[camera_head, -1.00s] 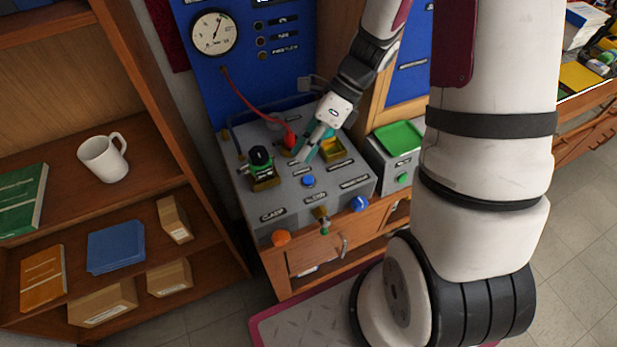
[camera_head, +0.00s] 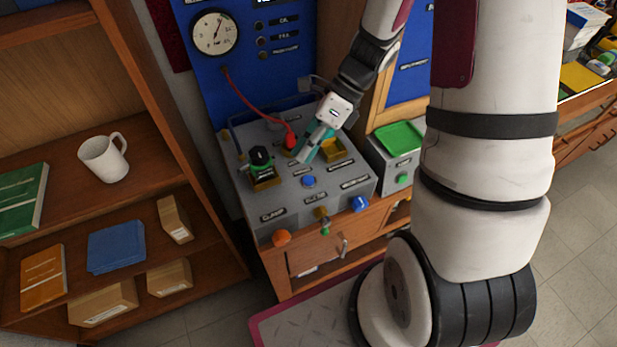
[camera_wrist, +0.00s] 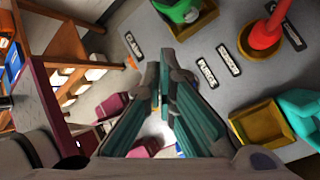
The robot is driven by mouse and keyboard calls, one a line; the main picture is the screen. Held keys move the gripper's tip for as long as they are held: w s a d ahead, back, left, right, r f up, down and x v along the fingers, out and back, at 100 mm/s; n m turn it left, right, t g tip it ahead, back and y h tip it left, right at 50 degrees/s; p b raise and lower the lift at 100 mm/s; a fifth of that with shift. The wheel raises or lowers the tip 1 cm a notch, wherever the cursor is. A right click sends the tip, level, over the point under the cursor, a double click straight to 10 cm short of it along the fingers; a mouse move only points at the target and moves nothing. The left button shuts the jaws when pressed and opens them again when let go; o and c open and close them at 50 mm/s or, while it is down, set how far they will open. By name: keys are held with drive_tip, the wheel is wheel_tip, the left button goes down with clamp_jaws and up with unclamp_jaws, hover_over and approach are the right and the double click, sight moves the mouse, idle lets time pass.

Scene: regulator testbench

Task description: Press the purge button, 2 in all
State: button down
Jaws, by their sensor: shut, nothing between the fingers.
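A small blue button (camera_head: 308,181) stands on the top of the grey bench panel (camera_head: 240,190), in front of my gripper. A PURGE label (camera_wrist: 207,72) shows in the wrist view, right of my fingers; the blue button is not seen there. The label by the button is too small to read in the head view. My gripper (camera_head: 300,158), with teal fingers, is shut and empty over the panel, behind the button and apart from it in the picture. Its fingers (camera_wrist: 165,72) also fill the middle of the wrist view.
A green-and-black fitting (camera_head: 262,166) stands left of my gripper. A red plug (camera_head: 290,140) with a red hose is close behind my fingers. A yellow open socket (camera_head: 333,149) is to the right. A blue knob (camera_head: 359,203) and an orange knob (camera_head: 281,237) stick out in front.

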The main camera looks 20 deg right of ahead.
idle(0.6)
drive_tip(key=s+a+n+g+h, duration=0.2)
drive_tip(key=s+n+g+h, duration=0.15)
drive_tip(key=s+n, duration=0.4)
wheel_tip(320, 180, up, 4)
drive_tip(key=n+t+h+p, duration=0.2)
drive_tip(key=n+t+h, duration=0.3)
drive_tip(key=n+h, duration=1.6)
hover_over(309, 182)
drive_tip(key=n+y, duration=0.8)
drive_tip(key=shift+f+m, duration=0.1)
drive_tip(key=shift+m, duration=0.15)
drive_tip(key=shift+f, duration=0.1)
wheel_tip(309, 182, down, 7)
drive_tip(key=b, duration=0.3)
drive_tip(key=shift+r, duration=0.2)
drive_tip(key=shift+f+b, duration=0.6)
drive_tip(key=shift+f, duration=0.45)
